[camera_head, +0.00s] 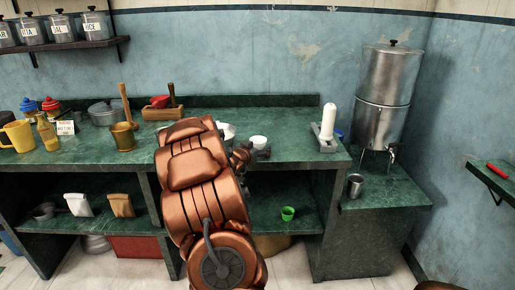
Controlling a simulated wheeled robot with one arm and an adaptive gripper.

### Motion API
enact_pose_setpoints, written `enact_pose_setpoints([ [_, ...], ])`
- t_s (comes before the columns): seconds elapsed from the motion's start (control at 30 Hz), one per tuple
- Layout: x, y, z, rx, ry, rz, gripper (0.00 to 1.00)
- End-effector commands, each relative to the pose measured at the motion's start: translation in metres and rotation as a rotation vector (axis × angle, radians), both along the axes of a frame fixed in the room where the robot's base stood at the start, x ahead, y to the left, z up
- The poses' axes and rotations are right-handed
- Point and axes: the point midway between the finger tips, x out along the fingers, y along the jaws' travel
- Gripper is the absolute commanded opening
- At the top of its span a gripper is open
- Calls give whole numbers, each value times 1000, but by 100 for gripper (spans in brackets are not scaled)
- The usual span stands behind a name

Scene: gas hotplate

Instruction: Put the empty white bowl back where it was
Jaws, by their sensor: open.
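A small white bowl (258,141) is above the green counter (290,151), just right of my arm. Another white dish (228,131) lies farther back and is partly hidden by my arm. My gripper (258,153) is open beside the small white bowl, at its near side. Whether the fingers touch the bowl is too small to tell. I cannot see inside either white piece well enough to tell if it is empty.
A white cylinder (328,121) on a grey stand is to the right. A steel water dispenser (385,95) stands at the far right with a metal cup (355,185) below. A brass mortar (123,136) is left of my arm. A green cup (287,213) sits on the lower shelf.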

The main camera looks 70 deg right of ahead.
Motion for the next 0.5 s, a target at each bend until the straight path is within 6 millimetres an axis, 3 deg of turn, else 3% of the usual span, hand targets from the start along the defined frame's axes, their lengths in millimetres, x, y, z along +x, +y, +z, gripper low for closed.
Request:
enact_pose_setpoints([
  [0.07,1,11,-4,11,5,2,81],
  [0.5,7,81,19,-4,2,6,81],
])
